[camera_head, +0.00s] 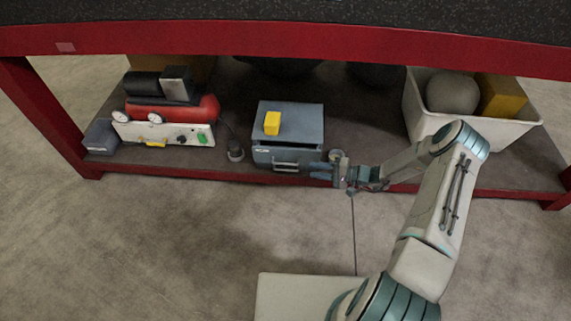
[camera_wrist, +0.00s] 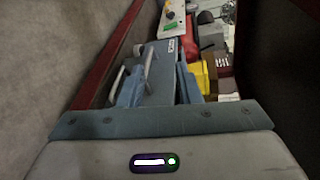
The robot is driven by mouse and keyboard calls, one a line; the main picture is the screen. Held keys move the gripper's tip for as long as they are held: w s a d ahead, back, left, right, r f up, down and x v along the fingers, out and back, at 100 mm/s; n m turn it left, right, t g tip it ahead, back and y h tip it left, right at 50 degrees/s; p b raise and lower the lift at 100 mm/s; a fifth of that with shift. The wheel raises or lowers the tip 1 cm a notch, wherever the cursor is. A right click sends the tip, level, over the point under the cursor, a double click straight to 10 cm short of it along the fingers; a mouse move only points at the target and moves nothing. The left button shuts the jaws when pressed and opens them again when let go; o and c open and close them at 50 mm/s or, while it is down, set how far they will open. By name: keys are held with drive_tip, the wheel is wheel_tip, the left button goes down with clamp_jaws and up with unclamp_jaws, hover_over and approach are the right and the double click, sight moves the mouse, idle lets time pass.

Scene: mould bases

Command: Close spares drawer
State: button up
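The spares drawer is the front part of a small blue-grey metal cabinet (camera_head: 300,118) on the low shelf. Its front (camera_head: 262,158) has a pale label and a silver handle (camera_head: 286,166). A dark gap shows behind the drawer's top edge, so it stands partly out. In the wrist view the handle (camera_wrist: 148,60) and drawer front (camera_wrist: 160,75) lie ahead of my fingers. My gripper (camera_head: 318,171) is at the right end of the drawer front, near the shelf edge. Its two bluish fingers are apart with nothing seen between them. I cannot tell whether they touch the drawer.
A yellow block (camera_head: 272,123) sits on the cabinet. A red compressor (camera_head: 180,108) stands to the left, a white bin (camera_head: 420,122) with a ball to the right. The red bench beam (camera_head: 250,40) hangs above. The floor (camera_head: 180,240) in front is clear.

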sight(285, 164)
wheel_tip(285, 164, down, 5)
drive_tip(key=w+m+t, duration=0.1)
drive_tip(key=m+t, duration=0.1)
drive_tip(key=t, duration=0.1)
drive_tip(key=b+x, duration=0.1)
drive_tip(key=x, duration=0.5)
drive_tip(key=b+x, duration=0.2)
drive_tip(key=x, duration=0.4)
drive_tip(key=shift+w+d+r, duration=0.1)
drive_tip(key=shift+w+d, duration=0.05)
drive_tip(key=shift+w, duration=0.05)
drive_tip(key=shift+w+a, duration=0.25)
drive_tip(key=shift+a, duration=0.25)
clamp_jaws()
